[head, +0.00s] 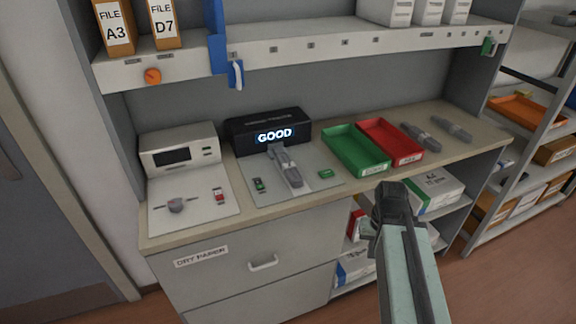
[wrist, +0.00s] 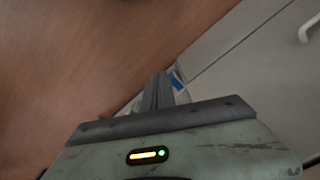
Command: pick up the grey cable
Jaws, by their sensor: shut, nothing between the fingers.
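I cannot make out a clear grey cable in either view. A grey toner cartridge (head: 286,167) lies on the grey mat below the display reading GOOD, and two more, a left one (head: 420,137) and a right one (head: 451,128), lie at the right end of the counter. My gripper (head: 391,192) hangs in front of the counter's front edge, below the red tray, apart from all of these. In the wrist view its dark fingers (wrist: 158,90) are together with nothing between them, over the floor and a cabinet front.
A green tray (head: 357,150) and a red tray (head: 390,142) stand on the counter. A white device (head: 180,150) stands at the left, with a panel (head: 192,212) holding a grey knob. Boxes (head: 436,190) fill the shelves under the counter. Brown floor (head: 490,280) is open at the right.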

